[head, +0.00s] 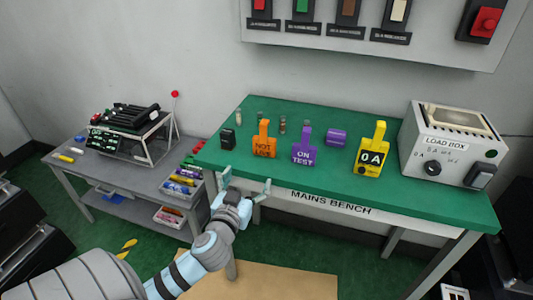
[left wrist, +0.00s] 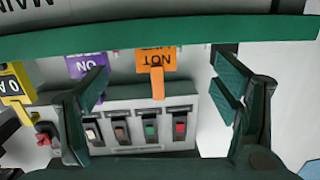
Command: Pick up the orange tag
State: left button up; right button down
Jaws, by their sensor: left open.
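The orange tag (head: 264,146), lettered NOT LIVE, stands upright on the green bench top, towards its left part. In the left wrist view, which looks upside down, the orange tag (left wrist: 157,60) shows between my two fingers, farther off. My left gripper (head: 246,180) is open and empty, with its fingers spread at the front edge of the bench, short of the tag and apart from it. My right gripper is in neither view.
On the green bench (head: 290,183) a purple tag (head: 304,152) and a yellow tag (head: 371,155) stand right of the orange one. A small black block (head: 228,138) is at its left. A load box (head: 445,145) fills the right end. A grey side table (head: 80,165) stands left.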

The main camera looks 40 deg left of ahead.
pick_arm(q)
jog(key=t, duration=0.1)
send_near(263, 143)
jog(key=shift+n, duration=0.3)
jog(key=x, duration=1.1)
jog(key=shift+w+a+f+b, duration=0.1)
jog(key=shift+w+f+b, duration=0.05)
jog(key=shift+w+b, duration=0.2)
jog(key=shift+s, duration=0.1)
jog(key=c, duration=1.2)
